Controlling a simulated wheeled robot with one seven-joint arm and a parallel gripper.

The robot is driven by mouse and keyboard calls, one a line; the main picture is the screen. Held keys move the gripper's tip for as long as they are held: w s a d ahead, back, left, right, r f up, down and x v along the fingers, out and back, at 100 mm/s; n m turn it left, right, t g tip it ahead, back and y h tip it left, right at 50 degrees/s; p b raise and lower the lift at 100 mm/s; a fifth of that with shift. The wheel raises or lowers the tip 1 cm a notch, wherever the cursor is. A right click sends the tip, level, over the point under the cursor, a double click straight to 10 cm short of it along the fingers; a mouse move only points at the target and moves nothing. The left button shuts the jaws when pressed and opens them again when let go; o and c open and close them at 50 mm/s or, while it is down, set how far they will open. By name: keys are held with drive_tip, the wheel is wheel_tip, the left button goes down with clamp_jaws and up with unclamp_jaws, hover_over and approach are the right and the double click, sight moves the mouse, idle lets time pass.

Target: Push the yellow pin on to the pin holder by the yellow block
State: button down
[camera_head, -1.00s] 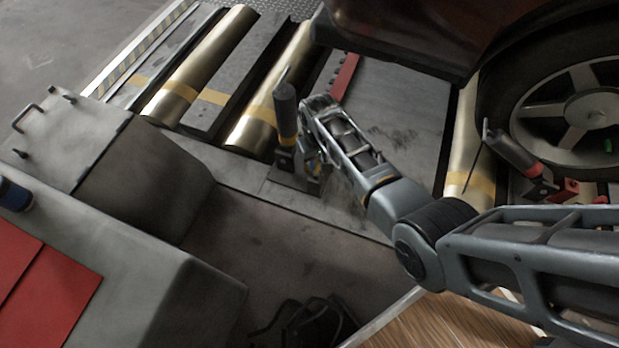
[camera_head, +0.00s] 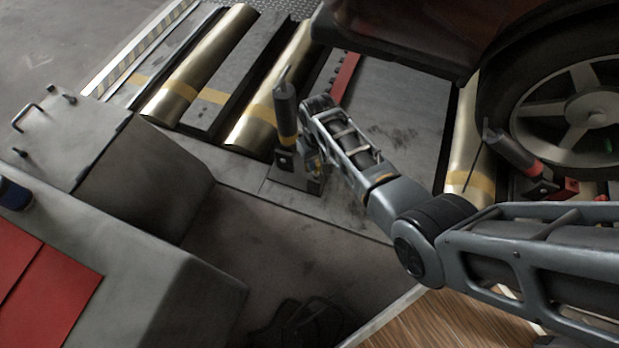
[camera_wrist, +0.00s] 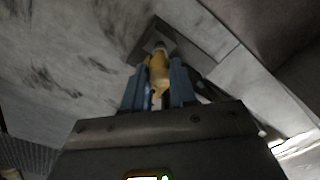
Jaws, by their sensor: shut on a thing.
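In the wrist view the yellow pin (camera_wrist: 158,72) is between the two blue-grey fingers of my gripper (camera_wrist: 158,88), which is shut on it. The pin's far end points at a dark square plate (camera_wrist: 140,52) with a grey round piece at its middle, likely the pin holder; I cannot tell how far the pin is on it. In the head view my gripper (camera_head: 312,160) is low beside a dark upright cylinder with a yellow band (camera_head: 287,115), which stands on a dark base (camera_head: 292,178). My wrist hides most of the fingers, and the pin is hardly visible there.
A similar cylinder with a red band (camera_head: 515,150) stands by the car wheel (camera_head: 590,115) at right. Brass rollers (camera_head: 200,65) lie at the back. A grey cabinet (camera_head: 140,165) stands at left. The car body (camera_head: 420,30) overhangs the top. Floor in front is open.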

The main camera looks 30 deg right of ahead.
drive_tip(key=shift+f, duration=0.35)
drive_tip(key=c, duration=0.8)
unclamp_jaws()
drive_tip(key=shift+r, duration=0.1)
drive_tip(key=shift+s+a+r+p, duration=0.65)
drive_tip(key=shift+a+r+p, duration=0.25)
drive_tip(key=shift+r, duration=0.4)
drive_tip(key=shift+s+a+r+p, duration=0.75)
drive_tip(key=shift+r+p, duration=0.3)
drive_tip(key=shift+r, duration=0.3)
drive_tip(key=shift+s+a+r+p, duration=0.6)
drive_tip(key=shift+a+r+p, duration=0.3)
drive_tip(key=shift+r, duration=0.4)
drive_tip(key=shift+d+f, duration=0.1)
drive_tip(key=shift+f, duration=0.05)
